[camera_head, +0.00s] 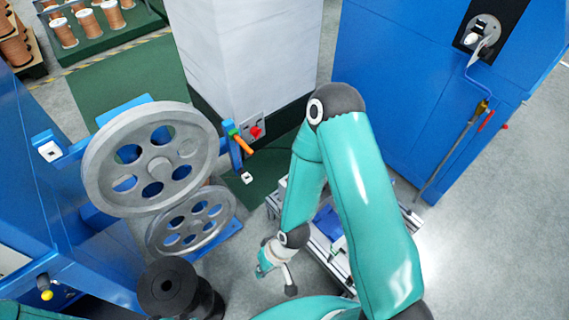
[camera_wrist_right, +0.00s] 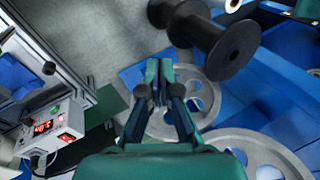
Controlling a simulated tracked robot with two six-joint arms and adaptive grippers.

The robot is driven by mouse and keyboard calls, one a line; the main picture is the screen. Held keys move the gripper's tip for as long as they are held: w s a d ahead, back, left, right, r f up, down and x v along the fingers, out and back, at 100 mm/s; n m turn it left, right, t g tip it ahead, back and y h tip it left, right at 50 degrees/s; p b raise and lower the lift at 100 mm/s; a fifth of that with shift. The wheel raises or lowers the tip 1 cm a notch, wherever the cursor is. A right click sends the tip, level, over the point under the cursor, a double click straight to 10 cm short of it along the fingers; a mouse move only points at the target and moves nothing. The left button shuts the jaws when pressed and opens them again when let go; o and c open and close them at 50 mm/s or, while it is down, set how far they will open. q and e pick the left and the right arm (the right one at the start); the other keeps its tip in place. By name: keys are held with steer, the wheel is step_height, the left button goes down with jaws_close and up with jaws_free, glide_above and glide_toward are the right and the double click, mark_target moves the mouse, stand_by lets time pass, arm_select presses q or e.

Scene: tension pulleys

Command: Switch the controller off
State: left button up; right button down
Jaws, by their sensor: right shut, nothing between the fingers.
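The controller (camera_wrist_right: 46,135) is a pale box at the lower left of the right wrist view. It has a lit red display (camera_wrist_right: 43,127), a red switch (camera_wrist_right: 65,138) and a green part beside them. I cannot make it out for sure in the head view, where my right arm covers part of the cart. My right gripper (camera_head: 264,270) hangs by the left side of the cart in the head view. In the right wrist view its fingers (camera_wrist_right: 158,75) are together and empty, to the right of the controller and apart from it. My left gripper is not in view.
A cart (camera_head: 332,268) stands under my right arm. Large spoked pulleys (camera_head: 150,160) and a black spool (camera_head: 168,285) are at left. A blue cabinet (camera_head: 400,80) is at right. Grey floor is clear at lower right.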

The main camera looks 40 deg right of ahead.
steer(key=w+d+f+n+t+b, duration=0.1)
steer(key=w+d+t+b, duration=0.1)
steer(key=w+d+b, duration=0.3)
steer(key=w+d+f+n+t+b, duration=0.1)
steer(key=w+d+t+b, duration=0.15)
steer(key=w, duration=0.55)
steer(key=w+d+f+n+t+b, duration=0.1)
steer(key=w+d+t+b, duration=0.1)
steer(key=w+d+b, duration=0.3)
steer(key=w+d+f+t+h+b, duration=0.1)
steer(key=d+f+b, duration=0.2)
steer(key=d+b, duration=0.4)
steer(key=w+d+f+t+h+b, duration=0.1)
steer(key=w+d+f+h+b, duration=0.1)
steer(key=d+b, duration=0.5)
steer(key=d+f, duration=0.1)
steer(key=d, duration=0.5)
steer(key=shift+d+f+t, duration=0.15)
steer(key=shift+d+t, duration=0.2)
steer(key=shift+d, duration=0.05)
